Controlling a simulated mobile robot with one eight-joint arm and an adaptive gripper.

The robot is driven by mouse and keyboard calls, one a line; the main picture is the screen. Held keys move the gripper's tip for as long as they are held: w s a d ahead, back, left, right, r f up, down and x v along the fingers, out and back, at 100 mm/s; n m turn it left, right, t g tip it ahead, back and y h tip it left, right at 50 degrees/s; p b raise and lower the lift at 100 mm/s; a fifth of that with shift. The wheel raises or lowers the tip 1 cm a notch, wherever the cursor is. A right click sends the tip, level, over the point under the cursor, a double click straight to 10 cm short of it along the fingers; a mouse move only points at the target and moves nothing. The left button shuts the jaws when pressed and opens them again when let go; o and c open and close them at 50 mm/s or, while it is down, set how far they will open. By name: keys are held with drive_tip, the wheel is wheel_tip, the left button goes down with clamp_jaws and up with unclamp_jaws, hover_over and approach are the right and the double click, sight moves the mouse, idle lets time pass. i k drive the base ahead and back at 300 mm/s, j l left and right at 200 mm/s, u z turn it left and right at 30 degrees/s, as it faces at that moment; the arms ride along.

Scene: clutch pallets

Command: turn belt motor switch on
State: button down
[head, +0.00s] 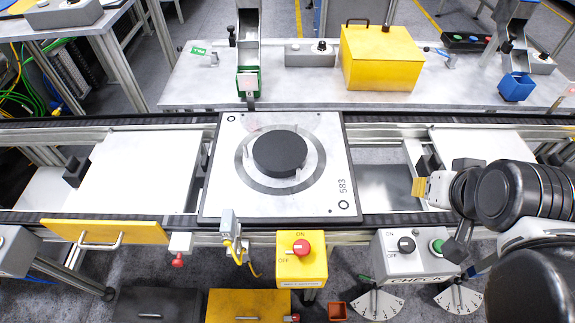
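A yellow switch box (302,272) with a red knob (301,248) stands at the front edge of the conveyor, below the pallet. ON is printed above the knob and OFF at its lower left. My arm comes in from the right, and my gripper (449,212) is near the right part of the conveyor, well right of the yellow box and apart from the red knob. Its fingers are partly hidden by my arm, so I cannot tell whether they are open.
A grey CHECK box (413,260) with a black knob and green button stands right of the yellow box, close under my gripper. A pallet marked 583 (225,193) with a black disc (279,153) sits on the conveyor. A grey bracket (229,224) with a yellow cable stands left of the switch.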

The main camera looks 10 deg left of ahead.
sight(301, 248)
drive_tip(key=u, duration=1.3)
